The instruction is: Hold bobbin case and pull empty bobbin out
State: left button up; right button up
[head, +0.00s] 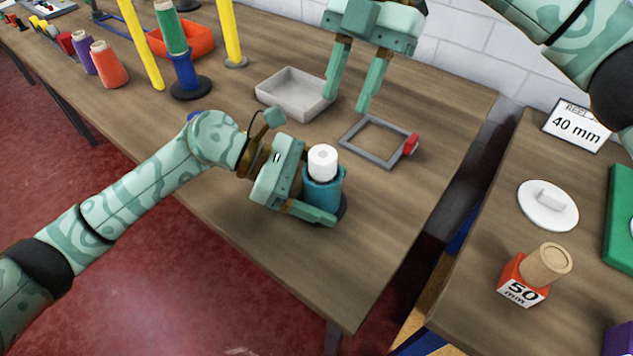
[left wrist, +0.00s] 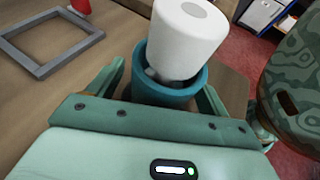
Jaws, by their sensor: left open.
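The bobbin case appears to be a teal cup (head: 322,193) standing on a dark round base on the wooden table. The white bobbin (head: 322,161) sticks up out of its mouth; it also shows in the left wrist view (left wrist: 188,38), above the cup's rim (left wrist: 143,85). My left gripper (head: 328,197) is open around the cup, with one finger on each side in the left wrist view (left wrist: 163,92). I cannot tell whether the fingers touch it. My right gripper (head: 352,103) is open and empty, pointing down above the table, up and right of the bobbin.
A grey square frame (head: 365,154) with a red knob (head: 411,144) lies right of the cup. A shallow grey tray (head: 268,104) is behind it. A green spool on a blue stand (head: 185,75) stands further left. The table's front is clear. A gap separates the right table.

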pick_arm(q)
jog(key=c, duration=1.2)
pick_arm(e)
jog(key=shift+o, duration=0.3)
pick_arm(q)
jog(key=shift+c, duration=0.2)
pick_arm(e)
jog(key=o, duration=0.5)
jog(key=shift+r, duration=0.2)
pick_arm(q)
jog(key=shift+s+a, duration=0.1)
pick_arm(e)
notch_tip(320, 180, up, 3)
jog(key=n+t+h, duration=0.3)
jog(key=n+t, duration=0.2)
jog(key=n, duration=0.9)
send_over(323, 153)
jog(key=shift+n, duration=0.4)
notch_tip(323, 153, down, 12)
jog(key=shift+f, duration=0.1)
